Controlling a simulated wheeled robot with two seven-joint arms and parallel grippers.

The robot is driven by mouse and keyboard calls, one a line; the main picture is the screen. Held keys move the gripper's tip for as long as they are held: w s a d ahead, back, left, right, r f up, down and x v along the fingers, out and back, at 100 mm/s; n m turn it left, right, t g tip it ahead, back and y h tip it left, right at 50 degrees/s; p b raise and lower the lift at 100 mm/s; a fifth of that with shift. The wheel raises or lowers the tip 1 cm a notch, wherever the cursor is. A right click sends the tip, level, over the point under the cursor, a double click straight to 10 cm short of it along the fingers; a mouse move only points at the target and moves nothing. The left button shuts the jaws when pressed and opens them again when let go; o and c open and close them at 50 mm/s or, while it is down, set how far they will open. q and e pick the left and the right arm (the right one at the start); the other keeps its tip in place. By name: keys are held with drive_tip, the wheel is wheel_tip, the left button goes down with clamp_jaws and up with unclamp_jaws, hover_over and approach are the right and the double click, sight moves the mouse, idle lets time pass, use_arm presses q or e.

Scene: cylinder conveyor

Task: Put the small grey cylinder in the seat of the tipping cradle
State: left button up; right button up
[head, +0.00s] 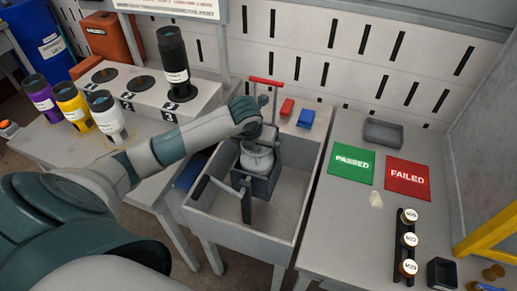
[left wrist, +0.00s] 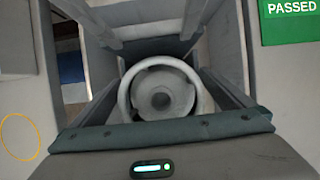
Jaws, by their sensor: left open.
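The tipping cradle (head: 248,187) is a dark frame standing inside a grey open-topped bin. A light grey round body (head: 258,159) sits in the cradle; I cannot tell whether it is the small grey cylinder or part of the seat. In the left wrist view this round body (left wrist: 162,93) shows end-on, with a pale ring around it and a darker centre. My left gripper (head: 264,141) is open and right above it, pointing down; contact cannot be made out. My right gripper is not in view.
Purple, yellow and white cylinders (head: 106,116) stand on the left table, and a tall black one (head: 172,62) on a box behind. A red-handled lever (head: 266,82) rises behind the bin. On the right lie PASSED (head: 351,166) and FAILED (head: 408,178) mats and a rack of several jars (head: 408,240).

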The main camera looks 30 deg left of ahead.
use_arm(q)
drive_tip(key=b+v, duration=0.1)
drive_tip(key=v, duration=0.4)
drive_tip(key=b+v, duration=0.1)
drive_tip(key=v, duration=0.4)
drive_tip(key=shift+s, duration=0.1)
drive_tip(key=shift+s+r, duration=0.25)
drive_tip(key=shift+r, duration=0.35)
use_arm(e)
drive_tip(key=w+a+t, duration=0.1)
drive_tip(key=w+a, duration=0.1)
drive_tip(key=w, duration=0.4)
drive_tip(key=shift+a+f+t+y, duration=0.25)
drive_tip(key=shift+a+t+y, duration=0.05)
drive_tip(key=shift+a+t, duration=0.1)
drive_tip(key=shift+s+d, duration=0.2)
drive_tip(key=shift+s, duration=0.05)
